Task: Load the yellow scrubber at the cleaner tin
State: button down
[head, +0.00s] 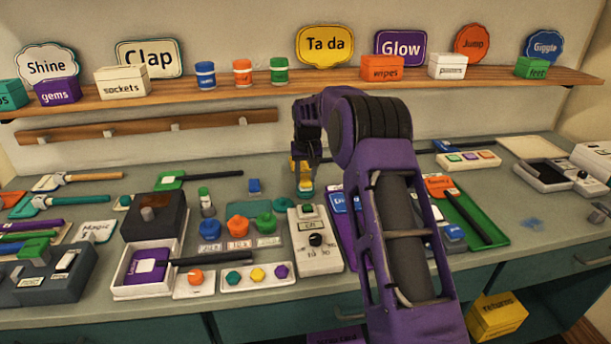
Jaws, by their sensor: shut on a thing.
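My gripper (303,160) points down over the back middle of the counter, beyond the white control box. It is shut on a small yellow thing, which looks like the yellow scrubber (304,174). The scrubber is small and partly covered by the fingers. A low teal-and-yellow piece shows right under it (305,189); I cannot tell whether the two touch. A small upright tin with a green top (207,203) stands to the left, apart from my gripper. I cannot read its label, so I cannot tell if it is the cleaner tin.
A white control box (316,252) with knobs stands in front of my gripper. Left of it are blue, orange and green pieces, and a dark box (154,216). My arm hides part of the counter to the right. A shelf (210,90) with boxes runs behind.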

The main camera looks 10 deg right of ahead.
aim_at(306, 179)
jog(key=shift+f, duration=0.1)
jog(key=shift+w+p+v, duration=0.15)
jog(key=shift+p+v, duration=0.3)
jog(key=shift+v, duration=0.15)
jog(key=shift+w+p+v, duration=0.15)
jog(key=shift+p+v, duration=0.3)
jog(key=shift+v, duration=0.15)
jog(key=shift+w+v, duration=0.2)
jog(key=shift+v, duration=0.6)
jog(key=shift+w+v, duration=0.2)
jog(key=shift+v, duration=0.6)
jog(key=shift+w+v, duration=0.15)
jog(key=shift+v, duration=0.6)
jog(key=shift+s, duration=0.1)
